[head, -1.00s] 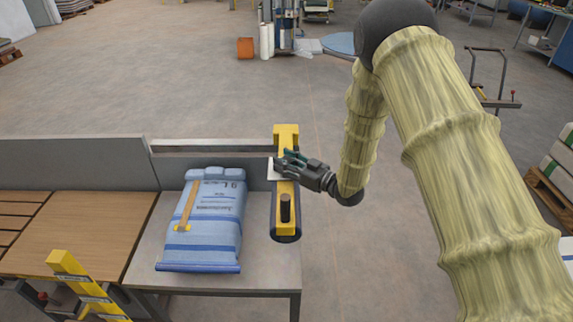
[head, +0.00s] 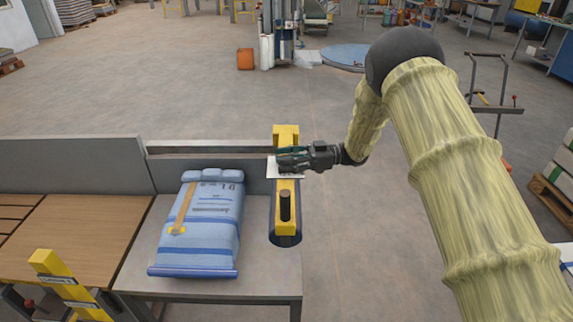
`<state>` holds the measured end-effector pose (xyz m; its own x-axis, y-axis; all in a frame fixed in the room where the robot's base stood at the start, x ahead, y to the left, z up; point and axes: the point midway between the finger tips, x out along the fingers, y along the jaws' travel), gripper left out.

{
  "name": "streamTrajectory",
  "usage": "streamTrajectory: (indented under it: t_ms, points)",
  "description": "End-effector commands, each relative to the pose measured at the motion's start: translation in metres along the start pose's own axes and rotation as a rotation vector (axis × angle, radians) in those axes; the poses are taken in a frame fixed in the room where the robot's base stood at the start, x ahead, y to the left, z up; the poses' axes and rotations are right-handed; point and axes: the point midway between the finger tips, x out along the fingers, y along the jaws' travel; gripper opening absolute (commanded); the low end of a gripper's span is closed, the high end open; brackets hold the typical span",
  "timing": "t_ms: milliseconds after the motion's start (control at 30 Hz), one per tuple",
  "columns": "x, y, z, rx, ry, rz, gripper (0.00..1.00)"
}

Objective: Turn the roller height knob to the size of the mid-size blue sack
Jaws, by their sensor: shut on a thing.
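My gripper (head: 284,160) is over that plate, coming in from the right. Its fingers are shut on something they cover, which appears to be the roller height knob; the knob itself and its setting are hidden.
A dark upright post (head: 285,206) stands on the yellow bar in front of my gripper. A metal rail (head: 210,147) runs behind the sack. A yellow labelled post (head: 62,280) stands at front left.

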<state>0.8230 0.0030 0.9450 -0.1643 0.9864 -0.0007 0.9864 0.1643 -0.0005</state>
Motion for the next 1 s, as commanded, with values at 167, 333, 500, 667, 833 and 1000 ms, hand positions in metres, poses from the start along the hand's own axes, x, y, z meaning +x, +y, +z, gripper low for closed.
streamTrajectory:
  t_ms: [167,333,500,667,833,1000]
  points:
    - [-0.0005,0.0003,0.0019,-0.001,-0.001,-0.062,0.14]
    - [-0.0003,0.0003,0.0007,0.0,-0.001,-0.09,0.14]
    - [-0.0002,0.0001,0.0003,0.0,-0.001,-0.097,0.14]
    - [-0.0001,0.0001,0.0002,0.0,0.0,-0.097,0.14]
    - [0.0,0.0001,0.0001,0.0,0.0,-0.097,0.5]
    - [0.0002,0.0001,0.0,0.0,0.0,-0.097,0.58]
